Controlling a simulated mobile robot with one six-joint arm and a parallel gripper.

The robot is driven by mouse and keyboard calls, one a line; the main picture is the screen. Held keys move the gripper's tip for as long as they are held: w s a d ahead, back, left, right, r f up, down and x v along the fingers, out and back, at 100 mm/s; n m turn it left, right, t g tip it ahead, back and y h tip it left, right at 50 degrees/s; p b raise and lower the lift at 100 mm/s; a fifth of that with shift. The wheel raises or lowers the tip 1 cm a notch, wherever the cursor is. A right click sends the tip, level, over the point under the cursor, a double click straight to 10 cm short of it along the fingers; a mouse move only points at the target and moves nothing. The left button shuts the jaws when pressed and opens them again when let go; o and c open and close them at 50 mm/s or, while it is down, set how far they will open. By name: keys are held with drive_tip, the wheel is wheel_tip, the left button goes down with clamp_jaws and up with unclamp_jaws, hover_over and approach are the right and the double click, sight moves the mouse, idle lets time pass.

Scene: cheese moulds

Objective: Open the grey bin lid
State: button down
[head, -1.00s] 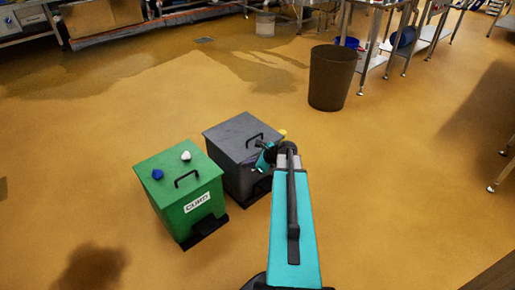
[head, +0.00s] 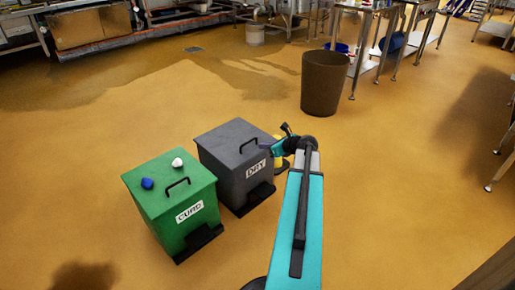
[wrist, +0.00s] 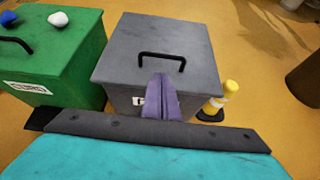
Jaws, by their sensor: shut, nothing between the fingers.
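The grey bin (head: 235,170) has a black handle (head: 249,145) on its lid and a white label reading DRY. Its lid lies flat and closed. The bin fills the middle of the wrist view, where its lid (wrist: 165,35) and handle (wrist: 162,56) show clearly. My gripper (wrist: 160,80) shows there as purple fingers, shut and empty. The fingertips appear just in front of the handle; whether they touch it I cannot tell. In the head view my gripper (head: 266,148) is at the right of the grey bin's front edge.
A green bin (head: 172,200) labelled CURD stands left of the grey one, with a blue lump (head: 147,183) and a white lump (head: 177,162) on its lid. A yellow-and-white post (wrist: 228,94) stands right of the grey bin. A brown open bin (head: 326,82) stands farther back.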

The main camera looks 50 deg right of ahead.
sight(252, 151)
drive_tip(key=b+x, duration=0.4)
drive_tip(key=x, duration=0.5)
drive_tip(key=shift+w+f, duration=0.15)
drive_tip(key=shift+w, duration=0.15)
